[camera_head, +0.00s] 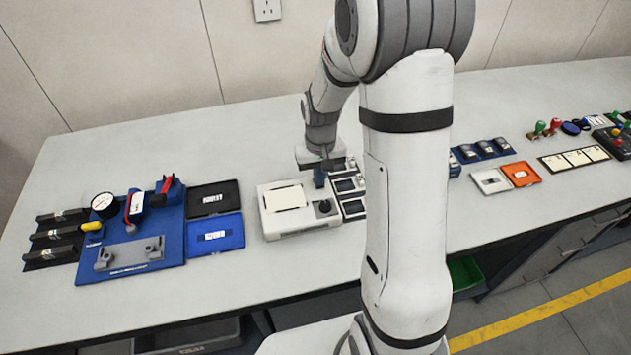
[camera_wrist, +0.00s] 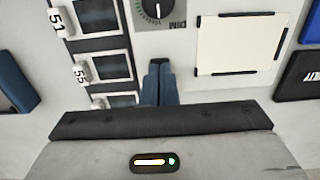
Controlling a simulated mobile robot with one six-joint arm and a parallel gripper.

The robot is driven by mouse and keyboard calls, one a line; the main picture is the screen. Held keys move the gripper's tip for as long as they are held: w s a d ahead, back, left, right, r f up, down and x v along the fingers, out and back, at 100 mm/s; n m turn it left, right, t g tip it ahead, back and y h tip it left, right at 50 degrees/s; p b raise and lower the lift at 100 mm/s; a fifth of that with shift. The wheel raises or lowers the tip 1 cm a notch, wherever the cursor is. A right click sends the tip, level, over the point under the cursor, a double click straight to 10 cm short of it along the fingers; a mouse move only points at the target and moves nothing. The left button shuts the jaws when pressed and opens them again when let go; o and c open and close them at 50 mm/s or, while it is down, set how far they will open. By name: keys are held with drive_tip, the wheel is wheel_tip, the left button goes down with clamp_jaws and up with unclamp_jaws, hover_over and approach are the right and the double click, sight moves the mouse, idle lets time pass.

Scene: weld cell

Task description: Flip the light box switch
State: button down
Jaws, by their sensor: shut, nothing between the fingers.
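The light box (camera_head: 296,225) is a white box with a pale cream panel (camera_head: 285,197) and a dark round knob (camera_head: 325,207) at its front right. In the wrist view its panel (camera_wrist: 240,43) and knob (camera_wrist: 155,8) appear upside down, with lettering beside the knob. My gripper (camera_head: 319,182) is above the box's back right area; its blue fingers (camera_wrist: 160,65) are shut and empty, beyond the knob. I cannot make out a separate switch; the fingers may hide it. Contact between fingertips and box cannot be told.
A column of dark-windowed modules with numbered white tags (camera_wrist: 80,72) stands close beside the box. Left of it are black and blue trays (camera_head: 215,235) and a blue fixture board (camera_head: 165,240). Bare bench lies in front of the box.

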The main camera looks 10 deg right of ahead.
drive_tip(key=shift+f, duration=0.25)
drive_tip(key=shift+r+p, duration=2.2)
drive_tip(key=shift+r, duration=1.35)
drive_tip(key=s+r+t, duration=0.3)
drive_tip(key=s+r, duration=1.2)
drive_tip(key=s, duration=0.4)
drive_tip(key=shift+s+a+b, duration=0.2)
drive_tip(key=shift+a+b, duration=0.15)
drive_tip(key=shift+b, duration=0.05)
